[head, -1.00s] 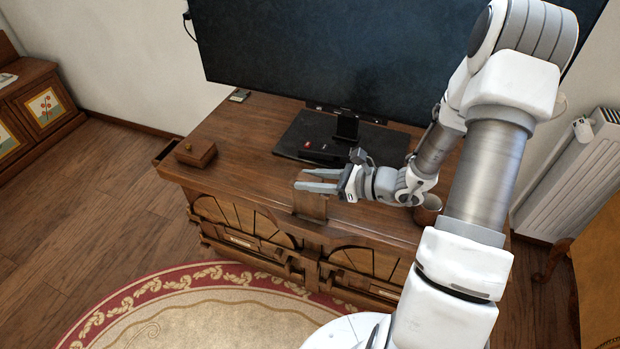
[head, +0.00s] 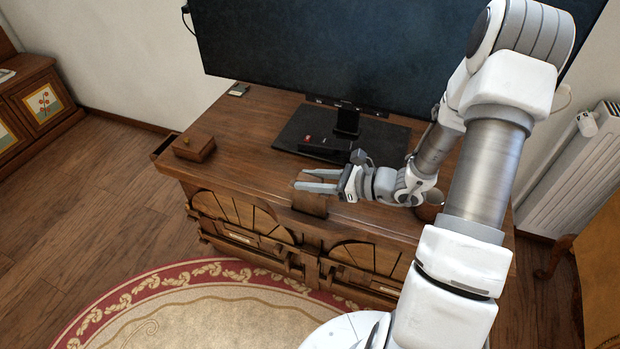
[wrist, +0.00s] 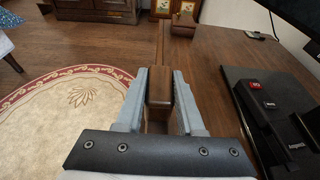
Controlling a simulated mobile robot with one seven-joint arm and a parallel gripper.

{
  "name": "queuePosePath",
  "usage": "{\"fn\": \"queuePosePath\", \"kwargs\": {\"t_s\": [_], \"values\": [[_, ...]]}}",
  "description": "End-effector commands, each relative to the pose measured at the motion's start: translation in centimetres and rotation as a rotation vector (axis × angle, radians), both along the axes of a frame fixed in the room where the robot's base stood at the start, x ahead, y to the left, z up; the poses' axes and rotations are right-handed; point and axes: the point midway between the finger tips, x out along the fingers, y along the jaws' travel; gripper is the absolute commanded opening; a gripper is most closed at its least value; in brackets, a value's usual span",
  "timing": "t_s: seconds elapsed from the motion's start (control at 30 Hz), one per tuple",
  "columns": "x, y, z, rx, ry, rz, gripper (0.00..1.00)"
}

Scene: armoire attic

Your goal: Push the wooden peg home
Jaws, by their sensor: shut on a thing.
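My gripper (head: 301,180) is at the front edge of the wooden cabinet top (head: 245,150), with its fingers pointing left. It is shut on an upright brown wooden block (head: 310,203), which I take to be the wooden peg. In the wrist view the block (wrist: 159,84) sits between the two grey fingers. The fingers hide part of it, and its lower end is not clear in the wrist view. In the head view it stands at the cabinet's front edge, reaching down over the carved front. I cannot tell how deep it sits or whether a hole takes it.
A small wooden box (head: 194,148) with a knob sits at the cabinet's left end. A black television (head: 300,50) stands behind on a dark base (head: 385,142), with a black device (head: 325,148) in front. A brown cup (head: 430,208) is close to my wrist. The rug in front is clear.

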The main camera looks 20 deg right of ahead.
Motion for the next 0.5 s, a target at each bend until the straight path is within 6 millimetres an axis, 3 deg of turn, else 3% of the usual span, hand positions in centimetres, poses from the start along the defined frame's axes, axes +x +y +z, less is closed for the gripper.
{"fn": "queuePosePath", "kwargs": {"t_s": [0.5], "values": [[0.0,0.0,-1.4,0.001,-0.001,0.0,0.0]]}}
